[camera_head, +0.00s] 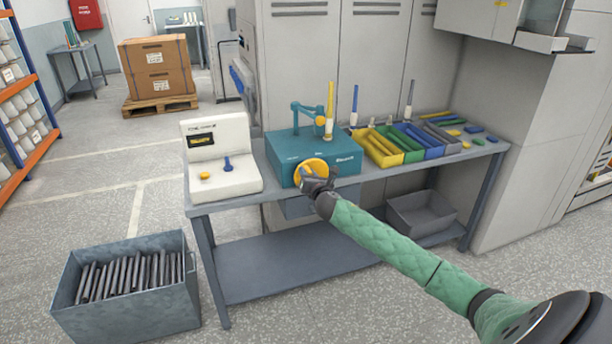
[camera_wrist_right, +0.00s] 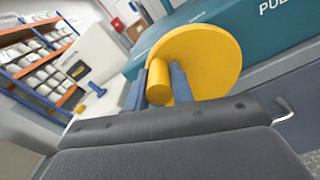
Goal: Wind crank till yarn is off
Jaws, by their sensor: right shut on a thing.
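The crank is a yellow disc (camera_head: 313,166) on the front of a teal winder box (camera_head: 290,150). In the right wrist view the disc (camera_wrist_right: 212,55) fills the upper middle, with a yellow knob (camera_wrist_right: 159,84) standing out from it. My right gripper (camera_head: 309,176) is shut on the knob, with one finger on each side in the wrist view (camera_wrist_right: 158,88). A yellow bobbin (camera_head: 330,100) stands upright on top of the winder, beside a teal arm (camera_head: 306,108). I cannot tell how much yarn is on it. My left gripper is not in view.
A white device (camera_head: 222,165) stands left of the winder on the grey bench (camera_head: 232,205). Coloured trays (camera_head: 384,160) with bobbins lie to its right. A grey bin of dark rods (camera_head: 127,318) stands on the floor at left. Tall lockers (camera_head: 330,50) close off the back.

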